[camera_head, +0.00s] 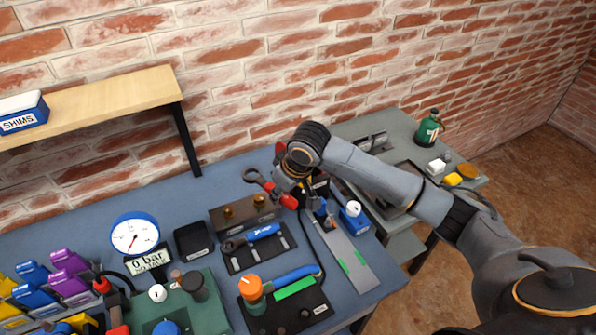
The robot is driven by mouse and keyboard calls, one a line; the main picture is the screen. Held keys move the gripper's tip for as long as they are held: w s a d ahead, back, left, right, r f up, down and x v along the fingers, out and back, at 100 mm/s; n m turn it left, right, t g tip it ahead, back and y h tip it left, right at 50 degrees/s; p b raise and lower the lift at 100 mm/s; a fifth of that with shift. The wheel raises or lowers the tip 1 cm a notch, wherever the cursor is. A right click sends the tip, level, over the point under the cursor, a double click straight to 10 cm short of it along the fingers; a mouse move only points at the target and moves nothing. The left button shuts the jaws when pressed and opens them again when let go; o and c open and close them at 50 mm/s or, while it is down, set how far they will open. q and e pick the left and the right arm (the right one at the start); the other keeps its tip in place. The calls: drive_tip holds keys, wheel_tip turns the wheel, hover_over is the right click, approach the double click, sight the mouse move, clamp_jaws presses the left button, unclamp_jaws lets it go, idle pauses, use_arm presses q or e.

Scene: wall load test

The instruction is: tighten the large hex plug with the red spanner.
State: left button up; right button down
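The red spanner (284,198) has a dark ring end that points left, above and behind the right part of a brown block. My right gripper (292,184) is at its red handle and appears shut on it; the wrist partly hides the fingers. The brown block (233,220) carries two brass plugs, one on the left (228,213) and one on the right (259,201). I cannot tell from their size which is the large hex plug. The spanner's ring looks apart from both plugs. My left gripper is not in view.
A blue-handled tool (263,232) lies in a black tray in front of the block. A black box (193,241) and a pressure gauge (134,234) stand left. A black plate (284,315) with an orange knob is in front. A shelf (100,103) overhangs the back left.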

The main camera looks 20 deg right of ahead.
use_arm(q)
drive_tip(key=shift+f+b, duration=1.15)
drive_tip(key=shift+b, duration=0.65)
use_arm(e)
drive_tip(key=w+d+f+n, duration=0.2)
drive_tip(key=w+d+f, duration=0.1)
drive_tip(key=f, duration=0.7)
drive_tip(key=shift+f+y, duration=0.3)
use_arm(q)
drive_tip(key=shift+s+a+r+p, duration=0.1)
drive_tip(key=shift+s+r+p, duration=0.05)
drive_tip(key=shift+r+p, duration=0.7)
use_arm(e)
drive_tip(key=shift+d, duration=0.1)
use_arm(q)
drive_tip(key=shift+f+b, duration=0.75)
use_arm(e)
drive_tip(key=shift+f, duration=1.35)
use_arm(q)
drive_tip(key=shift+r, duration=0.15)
